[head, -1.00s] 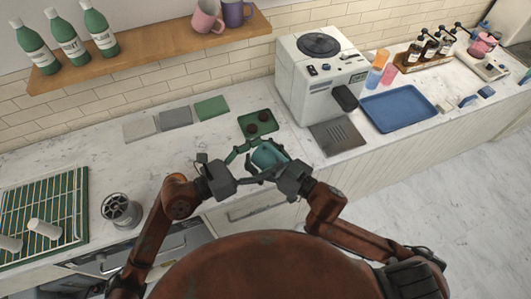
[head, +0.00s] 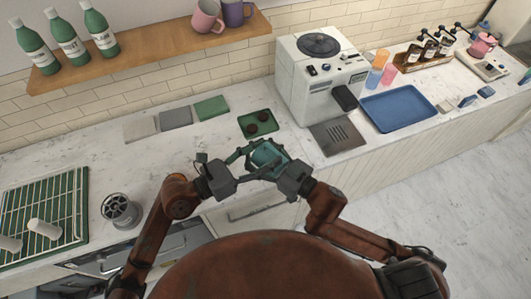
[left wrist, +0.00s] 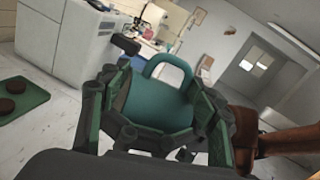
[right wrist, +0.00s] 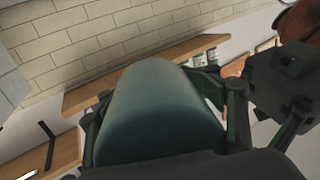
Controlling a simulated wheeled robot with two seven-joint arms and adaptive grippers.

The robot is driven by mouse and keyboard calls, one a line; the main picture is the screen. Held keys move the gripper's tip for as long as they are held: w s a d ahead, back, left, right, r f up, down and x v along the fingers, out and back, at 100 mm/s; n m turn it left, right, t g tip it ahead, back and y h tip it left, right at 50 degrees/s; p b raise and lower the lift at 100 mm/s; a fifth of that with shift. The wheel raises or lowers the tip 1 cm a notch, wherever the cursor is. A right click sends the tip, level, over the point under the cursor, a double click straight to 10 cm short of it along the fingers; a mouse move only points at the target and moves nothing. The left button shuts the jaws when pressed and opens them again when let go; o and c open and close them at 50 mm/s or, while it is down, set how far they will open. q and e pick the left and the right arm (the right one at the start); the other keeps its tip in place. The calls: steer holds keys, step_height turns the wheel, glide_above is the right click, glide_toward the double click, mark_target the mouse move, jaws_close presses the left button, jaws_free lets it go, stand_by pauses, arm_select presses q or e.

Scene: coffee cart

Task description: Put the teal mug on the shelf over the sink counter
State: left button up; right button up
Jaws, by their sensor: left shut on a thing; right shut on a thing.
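The teal mug (head: 266,156) is held between my two grippers above the front edge of the counter. My left gripper (head: 250,155) is shut on it from the left; in the left wrist view the mug (left wrist: 158,105) lies between the fingers with its handle at the top. My right gripper (head: 280,160) is shut on it from the right; in the right wrist view the mug (right wrist: 150,115) fills the space between the fingers. The wooden shelf (head: 160,50) is on the wall at the upper left, with a pink mug (head: 207,16) and a purple mug (head: 236,12) at its right end.
Several green bottles (head: 65,36) stand at the shelf's left end, leaving bare shelf between them and the mugs. A white machine (head: 318,75) stands right of the shelf. A green tray (head: 256,133) with dark round pieces lies behind my grippers. A drying rack (head: 70,200) is at the left.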

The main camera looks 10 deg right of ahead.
arm_select(q)
steer(key=shift+s+d+r, duration=0.1)
steer(key=shift+s+d, duration=0.05)
steer(key=shift+s, duration=0.05)
steer(key=shift+c, duration=0.7)
arm_select(e)
steer(key=o, duration=1.5)
arm_select(q)
steer(key=c, duration=0.3)
arm_select(e)
steer(key=o, duration=0.7)
arm_select(q)
steer(key=shift+w, duration=0.1)
steer(key=shift+c, duration=0.2)
